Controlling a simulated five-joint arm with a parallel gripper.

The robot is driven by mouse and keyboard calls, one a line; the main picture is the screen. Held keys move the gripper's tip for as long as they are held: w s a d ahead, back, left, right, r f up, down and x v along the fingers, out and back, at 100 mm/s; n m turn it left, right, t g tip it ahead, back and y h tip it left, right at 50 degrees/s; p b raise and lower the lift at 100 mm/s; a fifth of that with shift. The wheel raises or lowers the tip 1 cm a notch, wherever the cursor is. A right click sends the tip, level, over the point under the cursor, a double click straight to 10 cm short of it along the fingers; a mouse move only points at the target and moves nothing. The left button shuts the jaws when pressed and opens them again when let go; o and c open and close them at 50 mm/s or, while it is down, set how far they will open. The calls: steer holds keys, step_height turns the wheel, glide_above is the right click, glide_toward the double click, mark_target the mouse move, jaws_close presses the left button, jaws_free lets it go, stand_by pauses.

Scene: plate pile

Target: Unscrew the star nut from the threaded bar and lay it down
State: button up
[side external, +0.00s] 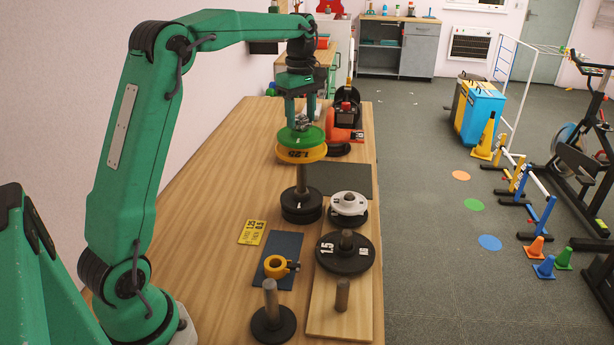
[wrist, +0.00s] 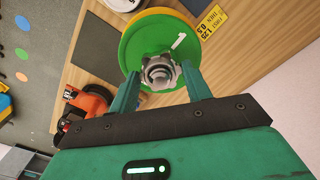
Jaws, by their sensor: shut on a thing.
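The grey star nut (wrist: 158,72) sits at the centre of the green plate (wrist: 140,48) in the wrist view, with a ring-shaped end of the threaded bar in its middle. In the side external view the nut (side external: 302,123) is small, just above the green plate (side external: 308,135), which lies on a yellow plate (side external: 302,155) marked 1.25. My gripper (side external: 302,115) points down with its fingers on both sides of the nut, shut on it. The lower part of the bar is hidden by the plates.
In front stands a post (side external: 302,180) with black plates. To its right are a white plate (side external: 348,204) and a black 1.5 plate (side external: 335,258) on a wooden board.

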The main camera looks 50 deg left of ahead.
steer(key=n, duration=0.3)
steer(key=shift+w+n, duration=0.15)
steer(key=shift+n, duration=0.25)
steer(key=n, duration=0.4)
steer(key=shift+r, duration=0.1)
steer(key=shift+r, duration=0.15)
steer(key=shift+r, duration=0.35)
steer(key=shift+r, duration=0.35)
steer(key=shift+r, duration=0.3)
steer(key=shift+r, duration=0.7)
steer(key=shift+r, duration=0.25)
